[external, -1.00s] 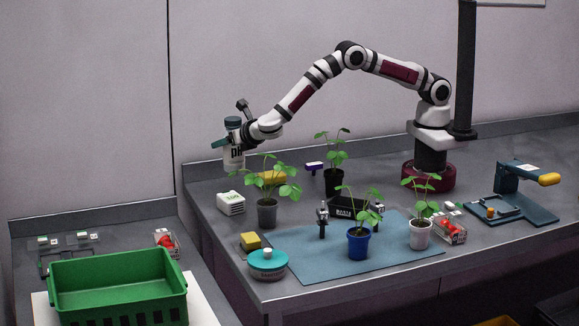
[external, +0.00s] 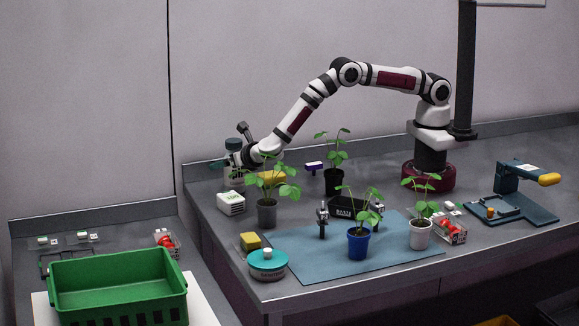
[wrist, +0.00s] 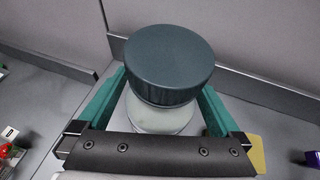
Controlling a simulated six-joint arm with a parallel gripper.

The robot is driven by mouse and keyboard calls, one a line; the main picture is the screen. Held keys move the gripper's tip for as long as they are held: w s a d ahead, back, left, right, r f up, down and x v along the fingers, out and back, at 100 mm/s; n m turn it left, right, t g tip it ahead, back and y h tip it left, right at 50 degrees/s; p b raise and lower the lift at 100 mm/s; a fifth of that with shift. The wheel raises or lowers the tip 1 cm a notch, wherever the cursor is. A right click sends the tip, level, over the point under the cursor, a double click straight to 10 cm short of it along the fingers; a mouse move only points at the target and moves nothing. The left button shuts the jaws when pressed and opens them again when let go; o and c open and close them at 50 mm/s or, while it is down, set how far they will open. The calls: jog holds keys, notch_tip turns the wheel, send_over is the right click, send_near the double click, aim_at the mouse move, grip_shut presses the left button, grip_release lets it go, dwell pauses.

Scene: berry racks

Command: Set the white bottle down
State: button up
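The white bottle (external: 233,179) with a dark teal cap (external: 233,144) is upright at the back left of the bench. It also shows in the wrist view (wrist: 160,119), where its wide cap fills the middle. My gripper (external: 231,167) is around the bottle below the cap, with one green finger on each side, and looks shut on it. The fingertips are partly hidden behind the cap in the wrist view. The bottle's base is low, close to the bench top; I cannot tell whether it touches.
A white box (external: 231,203) stands just in front of the bottle. A plant in a grey pot (external: 267,212) and a yellow object (external: 271,177) are to its right. The bench's raised back edge (external: 205,168) runs close behind. A green crate (external: 118,301) is on the lower left table.

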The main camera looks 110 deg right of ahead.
jog(key=shift+r, duration=0.2)
jog(key=v, duration=1.2)
jog(key=s+r+m+g+y, duration=0.25)
jog(key=s+r+m, duration=0.3)
jog(key=s, duration=0.35)
jog(key=s+r+m+g+y, duration=0.25)
jog(key=s+r+m, duration=0.25)
jog(key=s+m, duration=0.3)
jog(key=s+a+m+y, duration=0.4)
jog(key=s+a+m, duration=0.1)
jog(key=s, duration=0.6)
jog(key=s+a+r+m+t+y, duration=0.1)
jog(key=s+a+m+y, duration=0.4)
jog(key=s+m, duration=0.3)
jog(key=s+a, duration=0.1)
jog(key=s, duration=0.3)
dwell(0.7)
